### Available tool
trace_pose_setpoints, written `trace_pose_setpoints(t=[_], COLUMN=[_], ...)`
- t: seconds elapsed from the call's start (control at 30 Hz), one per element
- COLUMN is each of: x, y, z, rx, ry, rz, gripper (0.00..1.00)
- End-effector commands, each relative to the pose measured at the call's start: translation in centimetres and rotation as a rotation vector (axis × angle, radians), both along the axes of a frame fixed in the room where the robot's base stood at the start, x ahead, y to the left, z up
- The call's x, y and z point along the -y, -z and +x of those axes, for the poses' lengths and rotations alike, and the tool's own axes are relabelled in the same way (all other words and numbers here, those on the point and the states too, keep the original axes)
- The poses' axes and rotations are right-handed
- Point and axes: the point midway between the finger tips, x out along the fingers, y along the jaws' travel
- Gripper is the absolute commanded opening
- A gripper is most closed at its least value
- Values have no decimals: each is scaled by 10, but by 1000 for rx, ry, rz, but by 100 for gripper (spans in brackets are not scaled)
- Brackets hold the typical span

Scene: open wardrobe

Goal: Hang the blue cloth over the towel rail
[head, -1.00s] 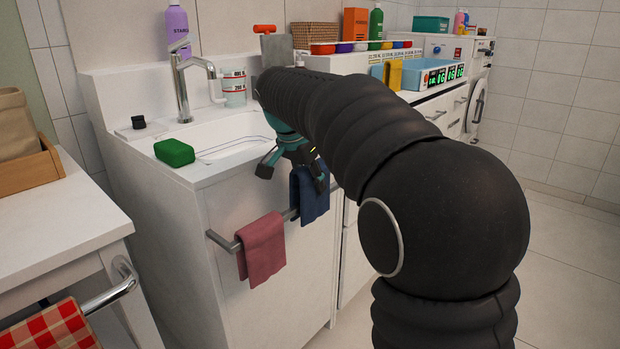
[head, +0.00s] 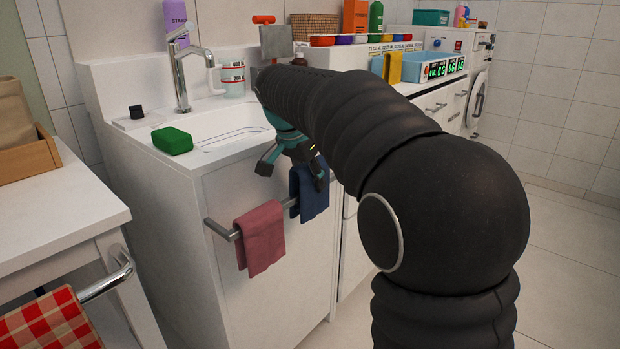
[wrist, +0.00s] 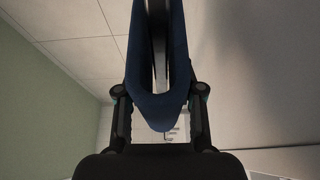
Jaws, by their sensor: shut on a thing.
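The blue cloth (head: 312,193) hangs folded at the right end of the towel rail (head: 222,230) on the front of the white sink cabinet. My gripper (head: 292,170) is at the cloth's upper part, just above the rail, and is shut on it. In the wrist view the blue cloth (wrist: 160,108) forms a deep U between my finger pads (wrist: 160,125), with a narrow grey strip inside the fold. I cannot tell whether that strip is the rail. My arm hides part of the rail's right end.
A dusky red cloth (head: 260,238) hangs on the same rail to the left. A checkered cloth (head: 48,325) hangs on another rail (head: 110,278) at the lower left. A green sponge (head: 172,140) lies beside the basin. The floor (head: 570,235) at the right is clear.

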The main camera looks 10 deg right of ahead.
Motion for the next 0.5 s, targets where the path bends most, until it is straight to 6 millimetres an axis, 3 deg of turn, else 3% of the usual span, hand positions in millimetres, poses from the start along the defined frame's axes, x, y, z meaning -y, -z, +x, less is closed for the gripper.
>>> trace_pose_setpoints(t=[0.07,0.1,0.2,0.5], x=[0,0,0,0], y=[0,0,0,0], z=[0,0,0,0], rx=[0,0,0,0], ry=[0,0,0,0], rz=[0,0,0,0], gripper=[0,45,67,67])
